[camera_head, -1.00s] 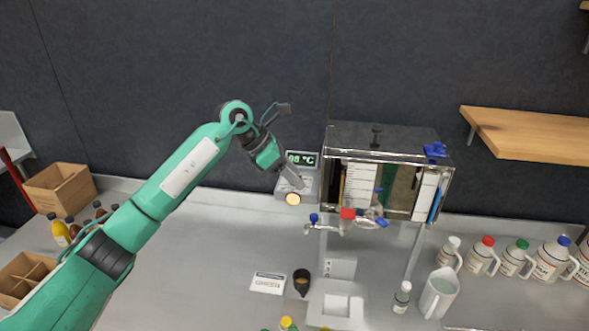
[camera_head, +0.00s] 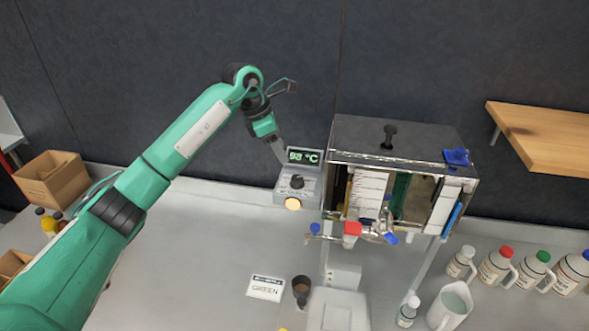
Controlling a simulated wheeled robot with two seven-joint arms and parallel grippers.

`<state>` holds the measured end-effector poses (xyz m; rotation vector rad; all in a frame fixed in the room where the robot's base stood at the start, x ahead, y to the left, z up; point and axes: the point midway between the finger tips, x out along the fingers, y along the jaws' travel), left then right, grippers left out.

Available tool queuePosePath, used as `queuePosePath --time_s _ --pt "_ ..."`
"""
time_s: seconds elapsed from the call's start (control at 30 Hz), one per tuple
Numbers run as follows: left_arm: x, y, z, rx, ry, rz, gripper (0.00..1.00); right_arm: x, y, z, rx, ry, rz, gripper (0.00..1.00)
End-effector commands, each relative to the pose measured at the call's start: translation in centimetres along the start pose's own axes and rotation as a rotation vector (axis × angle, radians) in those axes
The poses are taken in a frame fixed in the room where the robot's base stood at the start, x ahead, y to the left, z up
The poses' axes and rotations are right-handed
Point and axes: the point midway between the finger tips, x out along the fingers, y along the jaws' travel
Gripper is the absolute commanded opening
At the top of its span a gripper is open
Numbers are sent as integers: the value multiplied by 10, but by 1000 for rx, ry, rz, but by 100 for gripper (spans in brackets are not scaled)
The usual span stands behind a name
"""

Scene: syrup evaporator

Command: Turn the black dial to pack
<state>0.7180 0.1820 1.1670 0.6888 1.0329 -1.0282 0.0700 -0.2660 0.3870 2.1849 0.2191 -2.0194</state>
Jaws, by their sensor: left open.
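The black dial (camera_head: 297,182) sits on the sloped front of a small grey control box, below a display (camera_head: 303,156) that reads about 93 °C. A round amber light (camera_head: 293,204) glows below the dial. The box stands against the back wall, left of the evaporator (camera_head: 400,180). The dial's markings are too small to read. My left gripper (camera_head: 281,151) is open and empty, just up and left of the dial, with a grey finger pointing down beside the display. It looks apart from the dial. My right gripper is not in view.
The evaporator has a red valve handle (camera_head: 352,229) and a blue one (camera_head: 315,228) at its front. A card reading GREEN (camera_head: 265,288) and a dark cup (camera_head: 301,290) lie in front. Jugs (camera_head: 497,265) stand at right. The counter's left middle is clear.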

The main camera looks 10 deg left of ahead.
Motion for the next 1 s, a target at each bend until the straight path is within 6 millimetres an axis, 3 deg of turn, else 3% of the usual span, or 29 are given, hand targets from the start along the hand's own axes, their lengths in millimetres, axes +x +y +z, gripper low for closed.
queuePosePath --time_s 0.3,0.5,0.9,1.0 --pt "65 -1 2 -1 1 -5 52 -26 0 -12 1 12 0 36" --pt "92 -1 1 0 -1 -3 52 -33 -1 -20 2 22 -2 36" --pt "101 0 0 0 -1 0 52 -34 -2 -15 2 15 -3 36" --pt "101 0 0 0 -1 0 34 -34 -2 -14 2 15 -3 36"
